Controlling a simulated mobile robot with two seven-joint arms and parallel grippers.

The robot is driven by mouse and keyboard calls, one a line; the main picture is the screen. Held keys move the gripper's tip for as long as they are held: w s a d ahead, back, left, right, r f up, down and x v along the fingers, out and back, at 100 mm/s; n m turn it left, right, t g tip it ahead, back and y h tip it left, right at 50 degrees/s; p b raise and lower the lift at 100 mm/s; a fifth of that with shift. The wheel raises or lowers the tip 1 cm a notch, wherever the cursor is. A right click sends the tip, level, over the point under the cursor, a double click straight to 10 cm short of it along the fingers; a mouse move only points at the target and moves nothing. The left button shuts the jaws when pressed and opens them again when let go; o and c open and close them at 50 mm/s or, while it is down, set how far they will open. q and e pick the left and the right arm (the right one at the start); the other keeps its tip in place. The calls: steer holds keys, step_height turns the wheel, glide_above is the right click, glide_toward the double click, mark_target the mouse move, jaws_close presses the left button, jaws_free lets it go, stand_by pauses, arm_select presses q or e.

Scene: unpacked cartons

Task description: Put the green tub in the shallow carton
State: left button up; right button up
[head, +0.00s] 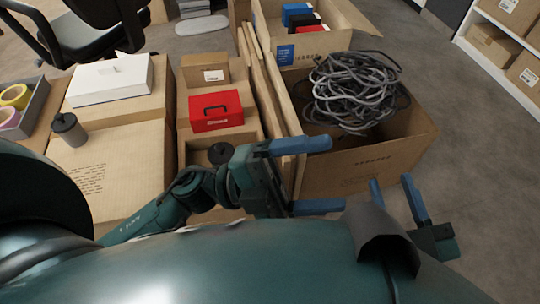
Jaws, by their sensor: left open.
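I see no green tub in the head view; my own arms and body cover the lower part. I cannot tell which carton is the shallow one. An open carton (191,155) left of centre holds a red case and a dark round thing. My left gripper (337,174) is open and empty, its blue fingers wide apart in front of the cable carton (368,165). My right gripper (391,178) is at the lower right, fingers up and apart, with nothing seen between them.
Tangled grey cables (352,90) fill the cable carton. Behind it an open carton (335,47) holds blue, red and black boxes. A grey cup (70,130) and a white box (110,80) stand on cartons at left. Floor (470,130) is free at right.

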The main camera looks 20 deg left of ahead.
arm_select(q)
steer(key=w+a+f+n+t+y, duration=0.1)
steer(key=a+f+n+t+y, duration=0.1)
steer(key=n+t+y, duration=0.4)
steer(key=w+a+f+n+t+y, duration=0.2)
steer(key=a+n+t+y, duration=0.3)
steer(key=n, duration=1.2)
steer(key=shift+w+a+f+t+y, duration=0.2)
steer(key=shift+w+f+t+y, duration=0.1)
steer(key=shift+t+y, duration=0.8)
